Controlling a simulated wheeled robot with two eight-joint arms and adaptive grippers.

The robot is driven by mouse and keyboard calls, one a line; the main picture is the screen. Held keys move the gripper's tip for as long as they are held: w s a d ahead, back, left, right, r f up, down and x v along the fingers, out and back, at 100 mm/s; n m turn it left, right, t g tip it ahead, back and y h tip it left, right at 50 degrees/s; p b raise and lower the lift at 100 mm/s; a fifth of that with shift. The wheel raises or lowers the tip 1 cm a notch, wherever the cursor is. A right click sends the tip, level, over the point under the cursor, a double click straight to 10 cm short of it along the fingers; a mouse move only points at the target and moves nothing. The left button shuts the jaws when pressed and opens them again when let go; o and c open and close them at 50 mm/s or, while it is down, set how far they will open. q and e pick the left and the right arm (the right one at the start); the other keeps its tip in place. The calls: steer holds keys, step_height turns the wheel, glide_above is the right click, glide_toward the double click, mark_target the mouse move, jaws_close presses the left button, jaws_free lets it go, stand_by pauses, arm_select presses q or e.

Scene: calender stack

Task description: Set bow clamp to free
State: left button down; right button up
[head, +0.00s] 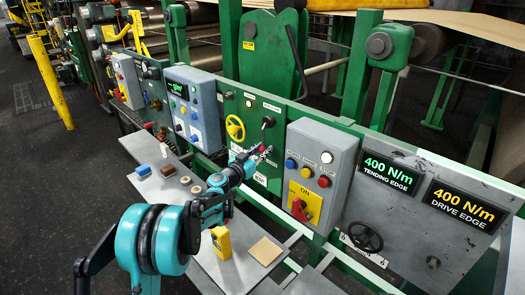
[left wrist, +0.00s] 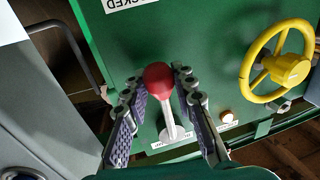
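A lever with a red ball knob (left wrist: 158,77) and a pale shaft stands on the green panel in the left wrist view. My left gripper (left wrist: 155,90) is open, with one finger on each side of the knob. The right-hand finger is very close to the knob, and I cannot tell whether it touches. In the head view my left gripper (head: 253,157) reaches the lower part of the green panel (head: 250,105) and partly hides the lever there. My right gripper is not in view.
A yellow handwheel (head: 235,128) sits on the same panel, and it also shows in the left wrist view (left wrist: 277,64). A grey control box (head: 318,160) with a red switch stands right of the panel. A shelf (head: 205,240) below holds small blocks and a yellow item (head: 221,242).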

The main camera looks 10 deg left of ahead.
mark_target(281, 147)
arm_select(q)
steer(key=shift+s+d, duration=0.1)
steer(key=shift+d, duration=0.05)
steer(key=s+d+n, duration=0.1)
steer(key=n, duration=0.1)
steer(key=s+d+r+n+p, duration=0.1)
steer(key=d, duration=0.1)
steer(key=shift+n+g, duration=0.4)
steer(key=shift+s+d+r+n+p, duration=0.3)
steer(key=shift+d+n, duration=0.1)
steer(key=shift+n, duration=0.15)
steer(key=shift+s+d+r+n+p, duration=0.15)
steer(key=shift+d+n+p, duration=0.15)
steer(key=shift+n, duration=0.25)
steer(key=shift+s+d+r+n+g+p, duration=0.5)
steer(key=shift+d+r+n, duration=0.25)
steer(key=shift+n, duration=0.35)
steer(key=shift+f, duration=0.1)
steer(key=c, duration=1.2)
jaws_free()
